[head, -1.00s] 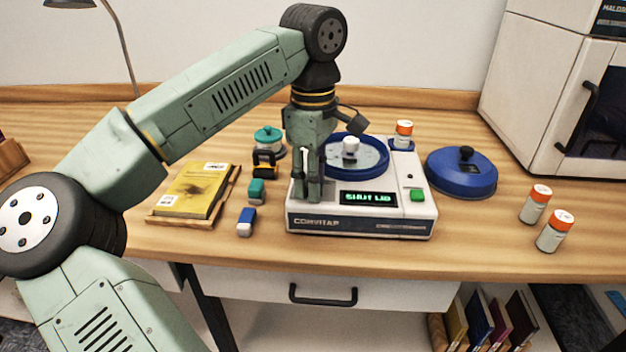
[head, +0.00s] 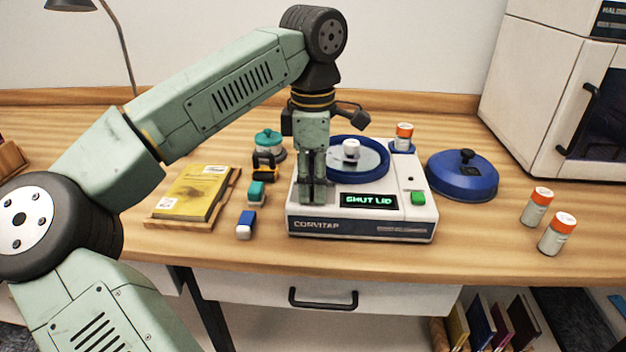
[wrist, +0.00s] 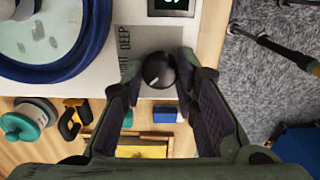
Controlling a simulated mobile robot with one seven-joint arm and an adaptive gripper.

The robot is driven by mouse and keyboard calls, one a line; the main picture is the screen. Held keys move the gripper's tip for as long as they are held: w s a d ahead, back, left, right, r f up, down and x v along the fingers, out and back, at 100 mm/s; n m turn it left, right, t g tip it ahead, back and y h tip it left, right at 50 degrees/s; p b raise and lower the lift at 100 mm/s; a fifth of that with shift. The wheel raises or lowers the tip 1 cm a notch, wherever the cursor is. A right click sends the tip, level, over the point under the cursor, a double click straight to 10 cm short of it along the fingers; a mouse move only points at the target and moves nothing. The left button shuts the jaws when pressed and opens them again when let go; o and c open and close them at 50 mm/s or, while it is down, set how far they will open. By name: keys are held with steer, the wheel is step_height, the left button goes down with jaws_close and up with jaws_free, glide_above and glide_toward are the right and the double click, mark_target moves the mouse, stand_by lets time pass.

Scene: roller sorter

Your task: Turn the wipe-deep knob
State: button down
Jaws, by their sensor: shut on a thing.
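The wipe-deep knob (wrist: 159,71) is a round black knob with a pale pointer mark, on the pale top of the machine (head: 415,222). Part of a label reading "DEEP" shows beside it in the wrist view. My gripper (wrist: 158,75) points down with its two fingers on either side of the knob, shut on it. In the head view my gripper (head: 312,200) stands over the machine's front left corner and hides the knob. The machine's display (head: 369,201) reads "SHUT LID" in green.
The machine's blue-rimmed bowl (head: 385,172) is uncovered, with a white hub inside. A blue lid (head: 462,176) lies to the right. Orange-capped vials (head: 557,234) stand farther right. A yellow book (head: 190,194) and a blue-and-white block (head: 246,224) lie to the left.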

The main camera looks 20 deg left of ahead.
mark_target(313, 187)
steer(key=c, duration=1.2)
jaws_free()
steer(key=shift+c, duration=0.2)
steer(key=shift+r, duration=3.75)
